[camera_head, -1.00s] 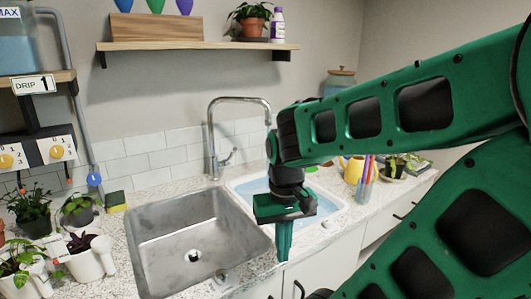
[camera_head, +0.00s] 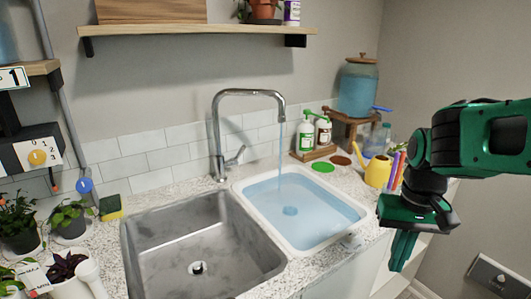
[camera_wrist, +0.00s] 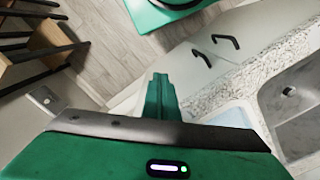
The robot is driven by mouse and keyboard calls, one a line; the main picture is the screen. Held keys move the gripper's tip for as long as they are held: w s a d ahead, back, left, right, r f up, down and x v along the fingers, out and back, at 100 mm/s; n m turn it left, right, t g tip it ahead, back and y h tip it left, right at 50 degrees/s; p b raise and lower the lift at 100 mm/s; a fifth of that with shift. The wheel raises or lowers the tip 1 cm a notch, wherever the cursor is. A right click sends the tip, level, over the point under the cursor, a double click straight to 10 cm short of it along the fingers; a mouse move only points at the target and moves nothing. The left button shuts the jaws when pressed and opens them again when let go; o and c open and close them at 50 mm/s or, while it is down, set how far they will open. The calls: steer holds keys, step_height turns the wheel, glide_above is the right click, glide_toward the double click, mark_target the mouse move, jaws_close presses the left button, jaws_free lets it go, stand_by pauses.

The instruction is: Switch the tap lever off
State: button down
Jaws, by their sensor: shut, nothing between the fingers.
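The chrome tap (camera_head: 217,135) stands behind the two sinks in the head view. Its spout arches over the right-hand basin (camera_head: 252,210), and a thin stream of water (camera_head: 281,145) runs from it into the blue water there. The tap lever (camera_head: 236,156) sticks out to the right from the tap's base and slants up. My gripper (camera_head: 402,252) is at the right, past the counter's front edge, well apart from the lever. It points down, shut and empty. Its shut fingers show in the wrist view (camera_wrist: 161,95).
An empty steel sink (camera_head: 195,245) lies left of the basin. Soap bottles (camera_head: 314,132), a yellow watering can (camera_head: 377,171) and a blue-filled dispenser (camera_head: 357,88) stand at the right back. A sponge (camera_head: 110,207) and potted plants are at the left. Space above the sinks is clear.

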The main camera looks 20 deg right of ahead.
steer(key=shift+s+d, duration=0.1)
steer(key=w+a+n+t, duration=0.1)
steer(key=w, duration=0.3)
steer(key=w+a+n+t, duration=0.1)
steer(key=w+a, duration=0.1)
steer(key=w, duration=0.2)
steer(key=w+a+r+n+t, duration=0.1)
steer(key=w+a, duration=0.1)
steer(key=w, duration=0.2)
steer(key=shift+w+a+t+h, duration=0.1)
steer(key=shift+w+t+h, duration=0.05)
steer(key=shift+t+h, duration=0.15)
steer(key=w+a+m+t+y, duration=0.3)
steer(key=w+a+m, duration=0.1)
steer(key=w+a, duration=0.6)
steer(key=w+d+r+m+t+y, duration=0.1)
steer(key=w+r+m+t, duration=0.1)
steer(key=w+m, duration=0.5)
steer(key=w+d+r+m+t+y, duration=0.1)
steer(key=w+m+t, duration=0.4)
steer(key=m, duration=1.1)
step_height(320, 180, up, 2)
steer(key=shift+w+d+r+y, duration=0.3)
steer(key=shift+w+y, duration=0.2)
steer(key=shift+w, duration=0.65)
